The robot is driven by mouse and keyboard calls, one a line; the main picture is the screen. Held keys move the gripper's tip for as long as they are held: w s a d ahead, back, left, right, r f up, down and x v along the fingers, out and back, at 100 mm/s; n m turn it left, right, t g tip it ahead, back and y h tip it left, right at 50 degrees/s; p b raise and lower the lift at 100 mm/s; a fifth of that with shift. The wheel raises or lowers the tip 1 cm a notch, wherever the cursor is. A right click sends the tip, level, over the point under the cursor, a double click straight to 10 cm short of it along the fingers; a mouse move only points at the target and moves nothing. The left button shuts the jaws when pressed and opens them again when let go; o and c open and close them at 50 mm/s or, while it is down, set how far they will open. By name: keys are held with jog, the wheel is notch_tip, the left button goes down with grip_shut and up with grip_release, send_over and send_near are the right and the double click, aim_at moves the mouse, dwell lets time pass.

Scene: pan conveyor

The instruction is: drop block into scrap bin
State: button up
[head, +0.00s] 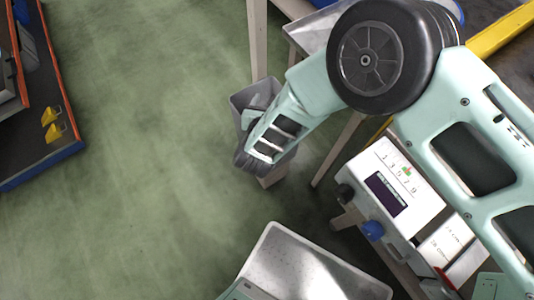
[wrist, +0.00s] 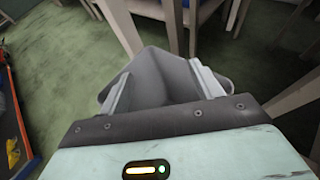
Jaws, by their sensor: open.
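The grey scrap bin (head: 265,91) stands on the floor below my gripper (head: 246,132), which partly covers it in the head view. In the wrist view the bin (wrist: 158,72) opens between and beyond the two fingers of my gripper (wrist: 160,75). The fingers are apart with nothing between them. The visible part of the bin's inside is plain grey, and its near part is hidden by my gripper. I cannot make out the block in either view.
Table legs (head: 257,40) stand close behind the bin. A machine with a small screen (head: 385,194) is at the right, and a pale metal tray (head: 300,262) is at the bottom. A dark blue-edged platform (head: 45,120) is at the far left. Green floor between is clear.

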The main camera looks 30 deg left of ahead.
jog(key=v, duration=1.7)
jog(key=shift+s+b, duration=0.15)
jog(key=shift+b, duration=0.3)
